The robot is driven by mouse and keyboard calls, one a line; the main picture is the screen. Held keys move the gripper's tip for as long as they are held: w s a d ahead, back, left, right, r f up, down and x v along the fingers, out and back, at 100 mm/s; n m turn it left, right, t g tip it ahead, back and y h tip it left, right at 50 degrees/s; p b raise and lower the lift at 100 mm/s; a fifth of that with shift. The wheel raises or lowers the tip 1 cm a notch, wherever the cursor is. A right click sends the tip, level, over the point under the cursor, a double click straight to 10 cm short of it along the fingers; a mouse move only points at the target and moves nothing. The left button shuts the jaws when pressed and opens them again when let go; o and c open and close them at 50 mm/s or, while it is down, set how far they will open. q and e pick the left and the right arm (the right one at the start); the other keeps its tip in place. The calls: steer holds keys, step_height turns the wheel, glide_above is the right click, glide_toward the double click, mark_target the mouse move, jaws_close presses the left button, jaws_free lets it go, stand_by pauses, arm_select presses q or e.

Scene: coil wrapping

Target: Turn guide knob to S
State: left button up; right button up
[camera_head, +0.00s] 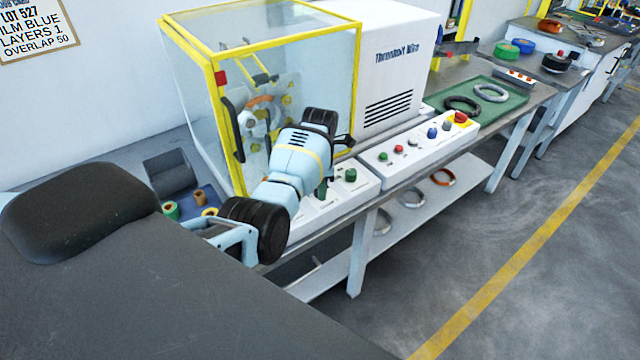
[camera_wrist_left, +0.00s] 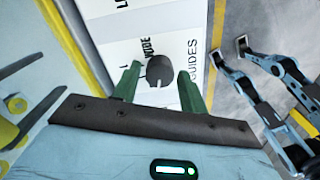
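In the left wrist view a round dark knob (camera_wrist_left: 160,69) with a white pointer mark stands on a white panel (camera_wrist_left: 112,22). The mark points toward the lower edge of that view. Lettering reading "GUIDES" runs beside it, and part of "MODE" shows on its other side; no S can be read. My left gripper (camera_wrist_left: 158,84) has its green fingers on either side of the knob, with a visible gap at each. In the head view my left gripper (camera_head: 324,188) is over the control panel and hides the knob. Spread, pad-tipped fingers of my right gripper (camera_wrist_left: 230,52) show in the wrist view.
A yellow-framed clear guard (camera_head: 285,25) stands behind the panel. A second button box (camera_head: 420,145) sits to the right, with a green tray (camera_head: 510,110) of rings beyond it. A lower shelf (camera_head: 440,200) holds several rings. The floor in front is clear.

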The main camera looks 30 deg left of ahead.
arm_select(q)
steer(key=shift+o, duration=0.6)
steer(key=shift+r, duration=3.95)
steer(key=shift+f, duration=0.1)
